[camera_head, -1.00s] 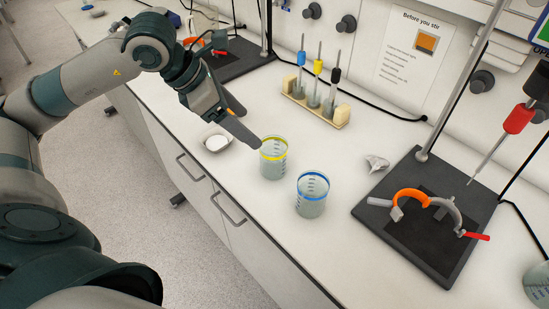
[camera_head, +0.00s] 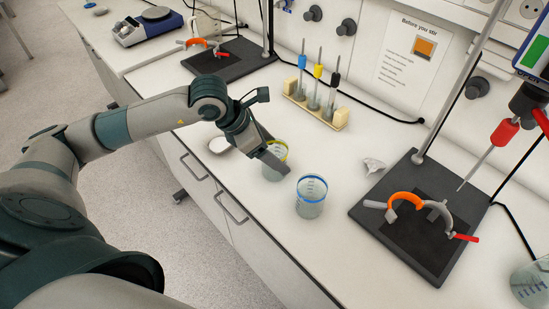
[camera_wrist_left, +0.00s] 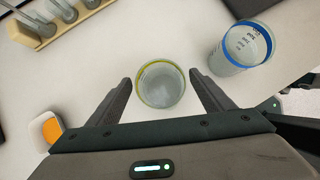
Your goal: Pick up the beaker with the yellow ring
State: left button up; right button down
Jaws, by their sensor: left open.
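The beaker with the yellow ring (camera_head: 273,172) stands upright on the white bench, partly hidden behind my left gripper (camera_head: 274,153) in the head view. In the left wrist view, the same beaker (camera_wrist_left: 161,84) sits between the two open fingers of my left gripper (camera_wrist_left: 160,88), with a gap on each side. A second beaker with a blue ring (camera_head: 311,196) stands just to its right, and it also shows in the left wrist view (camera_wrist_left: 240,48). My right gripper is in neither view.
A small white dish (camera_head: 219,145) lies left of the beakers. A wooden rack (camera_head: 315,110) with coloured-top tools stands behind. A crumpled piece (camera_head: 373,165) and a dark stand base (camera_head: 415,238) with an orange clamp are to the right.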

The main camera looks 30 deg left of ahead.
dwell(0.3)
pick_arm(q)
jog(key=shift+p+x, duration=0.8)
jog(key=p+x, duration=0.1)
jog(key=x, duration=0.2)
jog(key=shift+s+f, duration=0.1)
jog(key=shift+s, duration=0.1)
jog(key=shift+w+f, duration=0.15)
jog(key=shift+f, duration=0.2)
jog(key=shift+c, duration=0.3)
jog(key=c, duration=1.3)
jog(key=shift+r, duration=0.4)
